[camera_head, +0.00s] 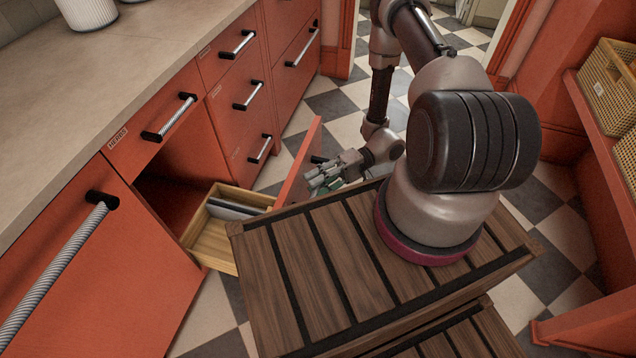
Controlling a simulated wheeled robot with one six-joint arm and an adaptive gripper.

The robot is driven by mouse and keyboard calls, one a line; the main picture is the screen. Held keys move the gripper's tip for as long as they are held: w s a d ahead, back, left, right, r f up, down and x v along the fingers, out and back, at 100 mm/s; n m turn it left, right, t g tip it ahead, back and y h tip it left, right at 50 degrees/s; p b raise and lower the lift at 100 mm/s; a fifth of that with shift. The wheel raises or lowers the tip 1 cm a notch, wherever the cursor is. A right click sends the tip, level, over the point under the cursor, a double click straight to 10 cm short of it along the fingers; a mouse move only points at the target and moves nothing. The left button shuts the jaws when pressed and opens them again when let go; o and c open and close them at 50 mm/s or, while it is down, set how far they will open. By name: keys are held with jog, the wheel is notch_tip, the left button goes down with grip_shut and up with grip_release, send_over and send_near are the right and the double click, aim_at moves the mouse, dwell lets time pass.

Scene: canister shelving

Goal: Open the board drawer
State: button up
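A lower drawer with a light wooden box (212,247) stands pulled out from the orange-red cabinet. Flat grey and white pieces (232,209) lie in it. Its red front panel (298,167) is seen nearly edge-on, and a black handle end (318,159) shows on its outer side. I cannot read a label on this drawer. My gripper (322,181) is just outside the front panel, close to the handle. Part of the handle is hidden, and I cannot tell whether the fingers touch it or are closed.
Above the open drawer is a shut drawer labelled HERBS (150,128). More shut drawers (243,90) continue to the back. My slatted wooden base hides part of the open drawer. A red shelf with wicker baskets (607,88) stands at right. Checkered floor (340,103) is clear behind the gripper.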

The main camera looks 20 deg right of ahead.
jog(key=shift+d, duration=0.1)
jog(key=w+d+r, duration=0.1)
jog(key=d, duration=1)
jog(key=shift+w+d+r, duration=0.3)
